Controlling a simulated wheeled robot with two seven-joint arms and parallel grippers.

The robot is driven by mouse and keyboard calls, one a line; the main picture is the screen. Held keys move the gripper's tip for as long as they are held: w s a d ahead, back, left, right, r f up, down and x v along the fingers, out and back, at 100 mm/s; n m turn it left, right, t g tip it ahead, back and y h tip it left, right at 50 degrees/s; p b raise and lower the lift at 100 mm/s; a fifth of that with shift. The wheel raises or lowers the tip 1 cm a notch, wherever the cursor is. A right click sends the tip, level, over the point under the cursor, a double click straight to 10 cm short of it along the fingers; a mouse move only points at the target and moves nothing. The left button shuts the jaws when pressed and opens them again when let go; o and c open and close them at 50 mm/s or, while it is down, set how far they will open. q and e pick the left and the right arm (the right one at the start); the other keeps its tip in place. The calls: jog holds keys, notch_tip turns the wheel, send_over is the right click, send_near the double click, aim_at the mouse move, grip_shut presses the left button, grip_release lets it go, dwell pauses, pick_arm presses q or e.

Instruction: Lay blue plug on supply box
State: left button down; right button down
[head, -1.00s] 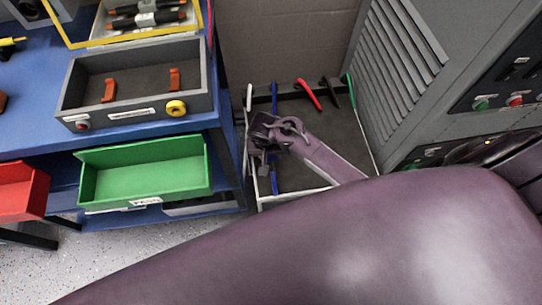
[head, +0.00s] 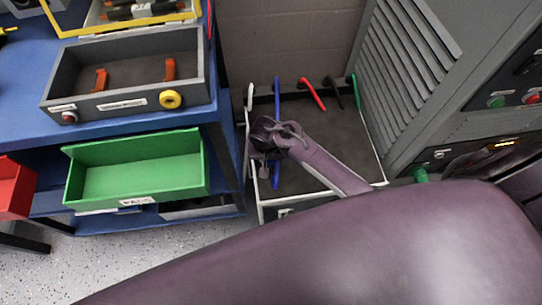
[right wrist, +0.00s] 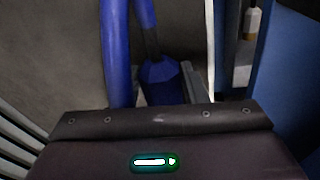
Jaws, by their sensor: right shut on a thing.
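My right gripper (head: 270,138) reaches over the left side of a grey box with a white rim (head: 318,197), which seems to be the supply box. It is shut on the blue plug (head: 275,178), whose lower end shows below the fingers. In the right wrist view the blue plug (right wrist: 162,82) hangs beyond the gripper's dark edge, and a thick blue cable (right wrist: 116,50) runs beside it. The blue cable (head: 276,95) also rises at the back of the box. I cannot tell whether the plug touches the box. My left gripper is not in view.
White, red (head: 312,93), black and green cables hang over the box's back edge. A grey cabinet (head: 430,85) stands right. A blue bench (head: 25,110) at left carries a grey tray (head: 130,103) above a green bin (head: 140,180). My arm covers the lower right.

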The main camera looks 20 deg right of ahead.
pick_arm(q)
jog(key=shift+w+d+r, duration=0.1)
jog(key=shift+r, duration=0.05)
pick_arm(e)
jog(key=shift+f, duration=0.1)
jog(key=c, duration=0.8)
grip_release()
jog(key=shift+o, duration=0.2)
jog(key=shift+r, duration=0.25)
jog(key=r, duration=0.2)
jog(key=r+p, duration=0.1)
jog(key=r, duration=0.1)
jog(key=a+r+p, duration=0.1)
jog(key=r, duration=0.2)
jog(key=shift+s, duration=0.25)
jog(key=shift+r, duration=0.15)
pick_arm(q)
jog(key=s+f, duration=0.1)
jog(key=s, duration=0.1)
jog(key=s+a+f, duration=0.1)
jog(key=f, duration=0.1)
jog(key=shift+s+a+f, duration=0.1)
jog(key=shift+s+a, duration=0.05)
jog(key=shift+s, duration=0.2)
